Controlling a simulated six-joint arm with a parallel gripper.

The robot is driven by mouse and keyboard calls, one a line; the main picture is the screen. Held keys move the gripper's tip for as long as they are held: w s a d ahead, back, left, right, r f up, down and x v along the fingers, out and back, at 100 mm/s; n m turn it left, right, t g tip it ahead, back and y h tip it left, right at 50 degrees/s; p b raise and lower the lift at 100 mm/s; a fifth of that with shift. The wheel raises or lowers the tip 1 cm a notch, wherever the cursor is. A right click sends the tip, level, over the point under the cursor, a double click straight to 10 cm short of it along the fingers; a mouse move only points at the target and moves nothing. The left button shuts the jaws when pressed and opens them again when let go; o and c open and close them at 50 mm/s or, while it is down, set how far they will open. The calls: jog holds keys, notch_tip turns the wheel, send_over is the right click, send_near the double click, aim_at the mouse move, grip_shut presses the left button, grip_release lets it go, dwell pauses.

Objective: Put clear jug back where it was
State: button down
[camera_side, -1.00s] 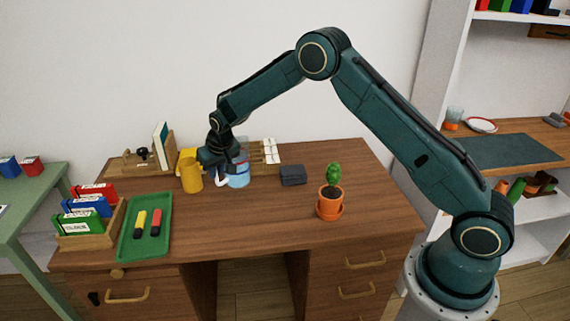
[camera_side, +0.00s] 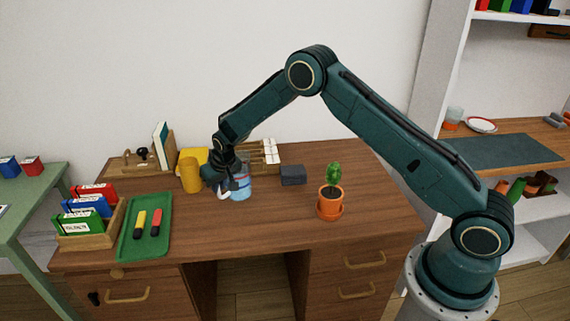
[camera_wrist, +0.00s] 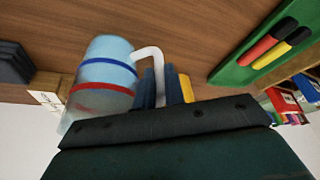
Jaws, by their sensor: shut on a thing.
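The clear jug (camera_side: 240,187) is near the back middle of the desk in the side view, partly hidden by my gripper (camera_side: 222,186). In the wrist view the jug (camera_wrist: 104,80) is see-through and bluish, with a blue band, a red band and a white handle (camera_wrist: 150,64). My gripper (camera_wrist: 160,86) is shut on the white handle, with the fingers beside it. I cannot tell whether the jug's base touches the desk.
A yellow mug (camera_side: 191,175) stands just left of the jug. A dark grey block (camera_side: 293,175) and a potted cactus (camera_side: 331,195) stand to the right. A green tray (camera_side: 145,243) with two markers is at the front left. The desk's front middle is clear.

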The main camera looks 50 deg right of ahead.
jog(key=c, duration=1.5)
grip_release()
jog(key=shift+f, duration=0.15)
jog(key=shift+r, duration=0.2)
jog(key=shift+v, duration=5.95)
jog(key=shift+r, duration=0.1)
